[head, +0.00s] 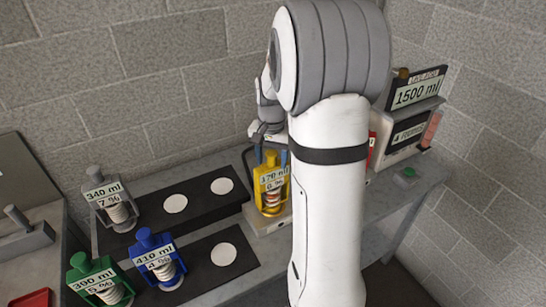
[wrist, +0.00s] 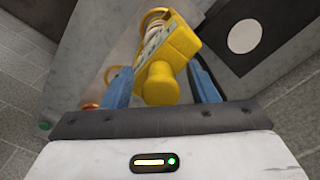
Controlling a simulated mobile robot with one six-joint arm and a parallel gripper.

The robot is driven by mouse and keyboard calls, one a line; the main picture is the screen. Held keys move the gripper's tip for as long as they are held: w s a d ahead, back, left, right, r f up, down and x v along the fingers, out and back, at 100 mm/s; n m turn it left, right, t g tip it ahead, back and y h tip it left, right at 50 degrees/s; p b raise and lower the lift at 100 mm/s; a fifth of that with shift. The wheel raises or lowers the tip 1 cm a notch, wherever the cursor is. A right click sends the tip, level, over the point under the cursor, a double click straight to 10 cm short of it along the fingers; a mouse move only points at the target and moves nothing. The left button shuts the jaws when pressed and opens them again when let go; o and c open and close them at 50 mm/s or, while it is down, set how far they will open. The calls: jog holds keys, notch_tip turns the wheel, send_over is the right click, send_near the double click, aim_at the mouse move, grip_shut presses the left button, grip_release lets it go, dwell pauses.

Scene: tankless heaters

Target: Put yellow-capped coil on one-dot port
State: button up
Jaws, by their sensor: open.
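The yellow-capped coil (head: 271,188) stands upright on a pale block in the middle of the head view, with a label reading 170 ml. My gripper (head: 270,156) is just above it, its blue fingers pointing down on either side of the cap. In the wrist view the yellow cap (wrist: 160,84) lies between the two open blue fingers of my gripper (wrist: 163,88). Gaps show beside the cap, so it is not clamped. I cannot make out a one-dot mark on any port; my arm hides part of the bench.
Grey (head: 110,203), blue (head: 158,258) and green (head: 98,282) coils stand at the left. Dark blocks carry empty white discs (head: 222,186), (head: 223,254). A machine with a 1500 ml sign (head: 417,93) stands at the right, by a green button (head: 405,176).

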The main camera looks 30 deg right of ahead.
notch_tip(320, 180, up, 12)
jog(key=b, duration=0.1)
jog(key=s+a+f+n+t, duration=0.1)
jog(key=s+a+n, duration=0.3)
jog(key=s, duration=0.5)
jog(key=s+a+f+n+t, duration=0.2)
jog(key=s+a+f+n, duration=0.1)
jog(key=s+a, duration=0.6)
jog(key=shift+s+a+f+n, duration=0.15)
jog(key=shift+s+a+n, duration=0.1)
jog(key=shift+s+n, duration=0.55)
